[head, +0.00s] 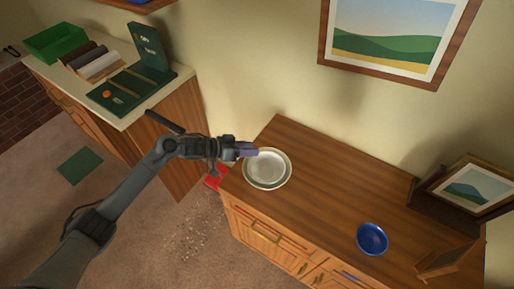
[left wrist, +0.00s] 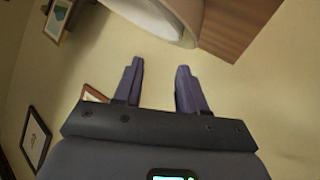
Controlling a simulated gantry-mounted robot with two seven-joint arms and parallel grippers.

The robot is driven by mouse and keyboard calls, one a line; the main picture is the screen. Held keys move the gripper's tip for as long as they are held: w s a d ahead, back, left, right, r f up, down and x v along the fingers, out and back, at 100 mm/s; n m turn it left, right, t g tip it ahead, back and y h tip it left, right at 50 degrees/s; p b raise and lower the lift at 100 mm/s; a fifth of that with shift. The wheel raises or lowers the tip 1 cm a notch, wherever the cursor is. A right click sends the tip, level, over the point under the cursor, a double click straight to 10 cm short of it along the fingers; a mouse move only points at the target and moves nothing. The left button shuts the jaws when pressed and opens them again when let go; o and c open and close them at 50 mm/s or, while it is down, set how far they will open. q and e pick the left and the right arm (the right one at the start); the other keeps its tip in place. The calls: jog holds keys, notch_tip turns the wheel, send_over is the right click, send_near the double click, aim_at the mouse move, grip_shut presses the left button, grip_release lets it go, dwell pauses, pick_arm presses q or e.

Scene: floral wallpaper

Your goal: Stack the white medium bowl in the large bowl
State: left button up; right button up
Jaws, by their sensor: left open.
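On the left end of the wooden cabinet top, a pale, wide large bowl (head: 267,187) shows as an outer rim. A white round rim (head: 268,165) shows inside it, which looks like the white medium bowl sitting in the large one; I cannot fully separate the two. My left gripper (head: 253,149) is open at the upper left edge of the bowls. In the left wrist view the open fingers (left wrist: 160,72) have nothing between them, and a tan bowl side with a whitish inside (left wrist: 165,18) shows beyond the tips. My right gripper is not in view.
A small blue bowl (head: 372,239) stands on the cabinet top (head: 315,190) to the right, near picture frames (head: 474,188). The middle of the top is clear. A counter (head: 150,100) with a green box (head: 55,42) is at the left. A red object (head: 214,179) lies below.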

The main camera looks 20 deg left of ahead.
pick_arm(q)
jog(key=p+v, duration=0.1)
jog(key=v, duration=0.7)
jog(key=shift+s, duration=0.1)
